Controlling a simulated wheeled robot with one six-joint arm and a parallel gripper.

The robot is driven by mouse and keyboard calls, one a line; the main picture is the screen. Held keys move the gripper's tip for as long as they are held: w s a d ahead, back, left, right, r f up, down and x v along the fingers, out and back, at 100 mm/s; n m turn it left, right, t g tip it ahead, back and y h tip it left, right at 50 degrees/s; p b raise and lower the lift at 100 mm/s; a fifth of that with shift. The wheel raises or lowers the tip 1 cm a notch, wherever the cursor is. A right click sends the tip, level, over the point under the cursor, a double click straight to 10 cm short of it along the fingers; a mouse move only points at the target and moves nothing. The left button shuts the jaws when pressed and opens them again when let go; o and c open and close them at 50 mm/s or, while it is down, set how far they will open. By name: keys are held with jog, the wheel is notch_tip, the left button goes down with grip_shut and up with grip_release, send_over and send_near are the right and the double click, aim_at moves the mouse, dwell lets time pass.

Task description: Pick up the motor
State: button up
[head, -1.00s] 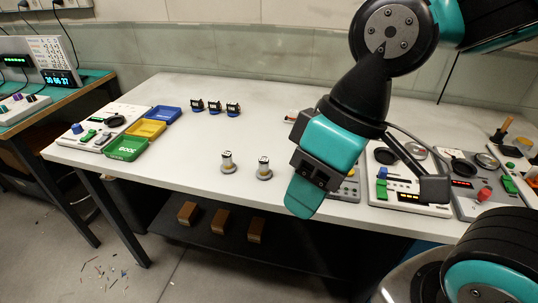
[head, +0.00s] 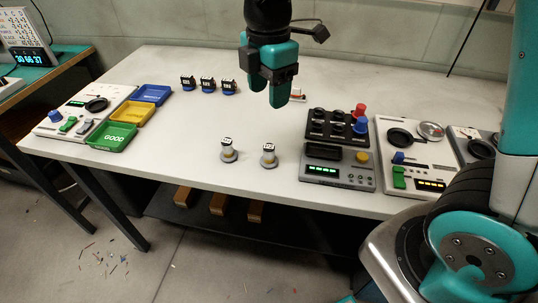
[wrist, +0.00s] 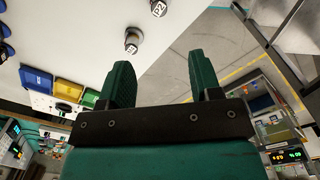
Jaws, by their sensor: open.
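Two small upright silver, motor-like cylinders with pale bases and labelled tops stand on the front middle of the bench, a left one (head: 228,150) and a right one (head: 268,156). Three black units with blue bases (head: 207,85) stand in a row farther back. I cannot tell for sure which is the motor. My gripper (head: 279,92) is open and empty, pointing down above the bench, behind and above the silver pieces in the picture. In the wrist view its two green fingers (wrist: 162,78) are spread, with the silver pieces (wrist: 133,40) beyond them.
A panel with green (head: 112,137), yellow and blue trays stands at the left. Test devices with knobs, including a black-topped box (head: 338,128) and a white panel (head: 415,155), fill the right side. The bench front edge is close to the silver pieces. The middle is mostly clear.

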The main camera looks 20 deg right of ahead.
aim_at(269, 146)
notch_tip(269, 146, down, 12)
jog(key=shift+r, duration=0.25)
notch_tip(269, 146, down, 5)
jog(key=shift+w+d+f+p, duration=0.1)
jog(key=shift+p, duration=0.2)
jog(key=c, duration=1)
